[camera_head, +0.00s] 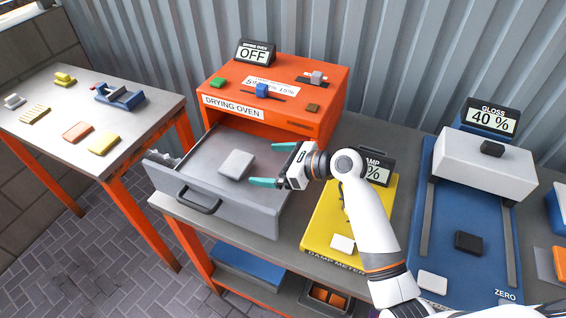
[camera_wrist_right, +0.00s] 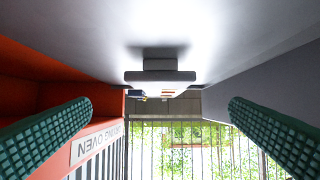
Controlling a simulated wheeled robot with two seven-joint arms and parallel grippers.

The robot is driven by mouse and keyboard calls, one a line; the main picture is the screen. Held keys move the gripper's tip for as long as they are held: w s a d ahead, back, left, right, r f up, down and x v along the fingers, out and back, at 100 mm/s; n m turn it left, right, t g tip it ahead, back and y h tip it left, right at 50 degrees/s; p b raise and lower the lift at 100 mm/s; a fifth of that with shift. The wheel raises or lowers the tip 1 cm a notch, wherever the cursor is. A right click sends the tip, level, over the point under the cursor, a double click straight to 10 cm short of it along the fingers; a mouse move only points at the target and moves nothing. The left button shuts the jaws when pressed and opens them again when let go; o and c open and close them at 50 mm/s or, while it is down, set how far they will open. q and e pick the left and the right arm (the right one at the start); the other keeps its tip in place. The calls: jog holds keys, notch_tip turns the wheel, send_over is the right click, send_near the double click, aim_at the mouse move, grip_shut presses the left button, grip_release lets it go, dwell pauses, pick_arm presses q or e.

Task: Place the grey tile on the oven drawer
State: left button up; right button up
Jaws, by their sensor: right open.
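The grey tile (camera_head: 237,164) lies flat on the floor of the pulled-out oven drawer (camera_head: 200,203), near its middle. The drawer belongs to the orange drying oven (camera_head: 277,95). My right gripper (camera_head: 263,165) is open, its green fingers reaching left over the drawer beside the tile, apart from it. In the right wrist view, the open fingers (camera_wrist_right: 160,125) stand wide apart. A small grey block shape (camera_wrist_right: 160,77) shows ahead between them, with nothing held. My left gripper is not in view.
The yellow damp meter (camera_head: 322,225) holds a white tile (camera_head: 342,243). The blue gloss meter (camera_head: 460,250) stands at right, with another pale tile (camera_head: 432,281) on it. A separate table (camera_head: 60,120) at left carries small pieces and a blue vise (camera_head: 120,97). The oven's display reads OFF.

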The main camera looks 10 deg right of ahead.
jog(key=shift+v, duration=1.9)
